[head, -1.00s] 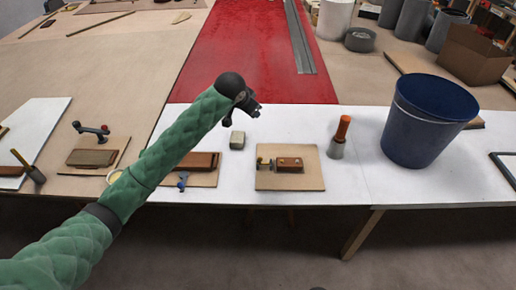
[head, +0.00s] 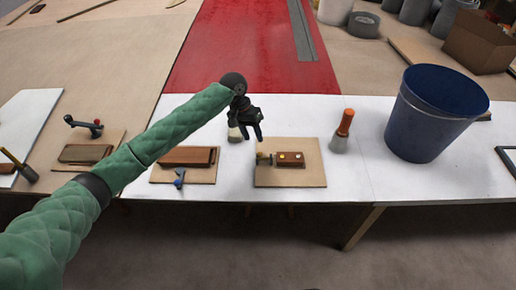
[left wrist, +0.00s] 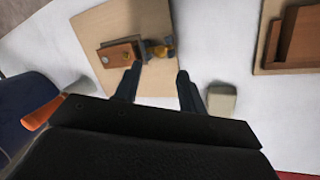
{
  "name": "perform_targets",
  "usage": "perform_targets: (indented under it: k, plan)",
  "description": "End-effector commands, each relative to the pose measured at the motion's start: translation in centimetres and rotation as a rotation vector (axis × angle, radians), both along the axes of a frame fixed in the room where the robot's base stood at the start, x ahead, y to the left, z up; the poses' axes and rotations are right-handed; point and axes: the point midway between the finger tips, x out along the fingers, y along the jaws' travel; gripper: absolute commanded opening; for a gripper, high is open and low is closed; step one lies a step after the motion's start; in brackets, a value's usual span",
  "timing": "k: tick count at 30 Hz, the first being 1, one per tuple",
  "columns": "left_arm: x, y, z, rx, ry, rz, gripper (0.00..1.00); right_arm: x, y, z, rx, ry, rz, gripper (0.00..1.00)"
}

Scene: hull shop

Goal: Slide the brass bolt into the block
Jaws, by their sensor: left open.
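The brass bolt (head: 265,159) sits at the left side of the reddish-brown wooden block (head: 290,158), on a tan board (head: 308,178). In the left wrist view the bolt (left wrist: 161,47) shows yellowish beside the block (left wrist: 119,54); how far it is in cannot be told. My left gripper (head: 249,138) is open and empty, fingers pointing down, above and a little behind the bolt. In the left wrist view the bolt lies ahead of the gap between the fingertips (left wrist: 160,73), apart from them. My right gripper is in neither view.
A light block (left wrist: 221,99) lies beside the board. An orange-handled tool (head: 342,131) and a blue bucket (head: 432,115) stand to the right. Another board with a brown block (head: 187,157) and blue-handled piece (head: 179,178) is left. White tabletop between is clear.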

Motion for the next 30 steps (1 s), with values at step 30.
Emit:
perform_targets:
  k: [30]
  plan:
    - [-1.1, -2.1, -7.1, 0.001, -0.003, -0.001, 0.31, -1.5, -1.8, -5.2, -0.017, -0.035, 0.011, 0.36]
